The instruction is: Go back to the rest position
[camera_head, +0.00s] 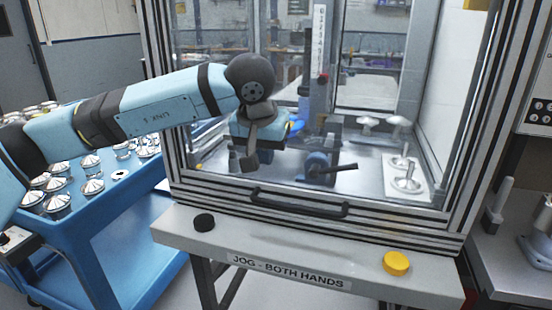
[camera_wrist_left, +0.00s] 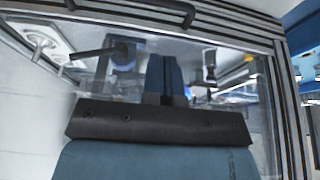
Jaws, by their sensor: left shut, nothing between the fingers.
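My left arm comes in from the left. My left gripper (camera_head: 246,163) hangs fingers down in front of the clear front panel of the machine enclosure (camera_head: 165,120). It is shut and empty. In the left wrist view its fingers (camera_wrist_left: 166,98) are close together at mid-frame, with the panel and its frame beyond. The dark door handle (camera_head: 300,205) is below and to the right of the gripper, apart from it; the handle also shows upside down at the top of the left wrist view (camera_wrist_left: 165,10). My right gripper is not in view.
A blue cart (camera_head: 120,215) with several metal housings stands at left. A ledge (camera_head: 300,250) labelled "JOG - BOTH HANDS" carries a black button (camera_head: 204,222) and a yellow button (camera_head: 397,263). Behind the panel are a blue clamp (camera_head: 319,167) and a white plate (camera_head: 418,185) with metal parts.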

